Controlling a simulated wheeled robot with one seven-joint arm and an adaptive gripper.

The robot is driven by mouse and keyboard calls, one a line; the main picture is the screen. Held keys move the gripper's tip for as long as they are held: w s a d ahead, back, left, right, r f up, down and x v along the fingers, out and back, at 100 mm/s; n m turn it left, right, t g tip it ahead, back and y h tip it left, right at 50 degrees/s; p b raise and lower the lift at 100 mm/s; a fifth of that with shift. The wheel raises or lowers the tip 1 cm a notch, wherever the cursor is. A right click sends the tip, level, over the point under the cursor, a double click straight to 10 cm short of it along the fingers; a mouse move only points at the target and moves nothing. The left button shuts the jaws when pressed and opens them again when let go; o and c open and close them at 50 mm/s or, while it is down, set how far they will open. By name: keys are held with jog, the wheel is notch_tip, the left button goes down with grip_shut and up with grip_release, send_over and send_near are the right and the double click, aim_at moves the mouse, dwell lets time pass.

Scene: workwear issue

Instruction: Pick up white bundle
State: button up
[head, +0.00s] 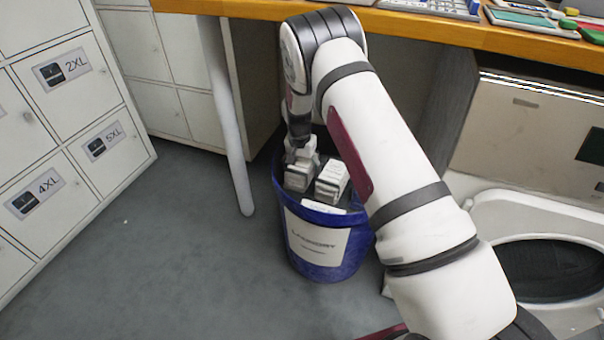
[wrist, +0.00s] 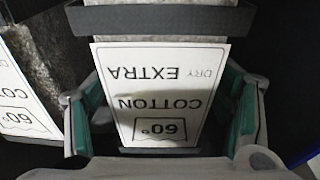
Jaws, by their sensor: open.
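A grey-white bundle with a dark band and a white "COTTON 60° EXTRA DRY" label (wrist: 160,92) fills the middle of the wrist view. My gripper (wrist: 163,118) is open, with one green-padded finger on each side of this bundle. I cannot tell whether the pads touch it. In the head view my gripper (head: 301,152) points down into the blue laundry bin (head: 318,262), over a bundle (head: 298,180) that it partly hides. A second white-topped bundle (head: 332,180) lies just right of it in the bin. Another labelled bundle (wrist: 22,95) shows at the left of the wrist view.
The bin's rim surrounds my gripper closely. A wooden counter (head: 240,9) with its pale leg (head: 230,150) stands behind and left. White lockers (head: 70,100) are at the left. A white round-mouthed unit (head: 480,215) stands right. The floor (head: 170,270) at left is clear.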

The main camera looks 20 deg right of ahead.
jog(key=shift+f, duration=0.35)
jog(key=shift+r, duration=0.1)
jog(key=c, duration=1.2)
jog(key=shift+o, duration=0.2)
